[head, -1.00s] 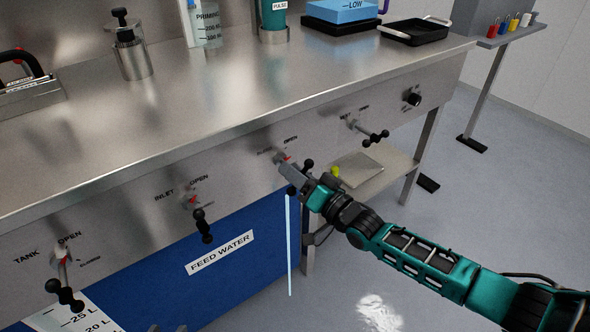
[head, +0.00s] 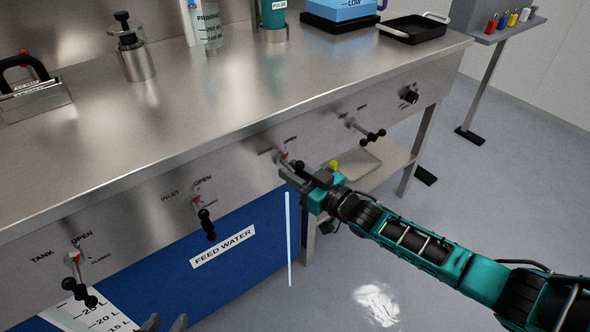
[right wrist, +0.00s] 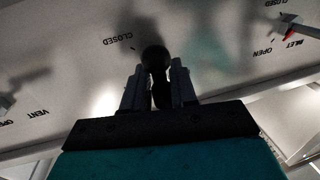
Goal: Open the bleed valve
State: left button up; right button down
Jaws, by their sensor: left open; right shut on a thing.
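The bleed valve (head: 285,156) is on the bench's front panel, between the inlet and vent valves. Its red mark and an OPEN label show in the head view. My right gripper (head: 288,170) is at this valve, shut on its handle. In the right wrist view the handle's black ball (right wrist: 155,58) sits between the two fingers, below a CLOSED label. Much of the handle and valve is hidden by the gripper. My left gripper (head: 165,323) shows only its dark fingertips at the bottom edge, apart and empty, below the panel.
The tank valve (head: 74,262) and inlet valve (head: 198,203) are to the left; the vent valve (head: 352,124) and a black knob (head: 409,96) are to the right. A low shelf (head: 375,160) and blue feed water tank (head: 265,215) are beneath.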

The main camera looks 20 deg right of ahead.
jog(key=shift+s+a+r, duration=0.15)
jog(key=shift+a, duration=0.35)
jog(key=c, duration=1.1)
grip_release()
jog(key=shift+d, duration=0.1)
jog(key=shift+d, duration=0.1)
jog(key=shift+p+v, duration=1.35)
jog(key=shift+v, duration=5.05)
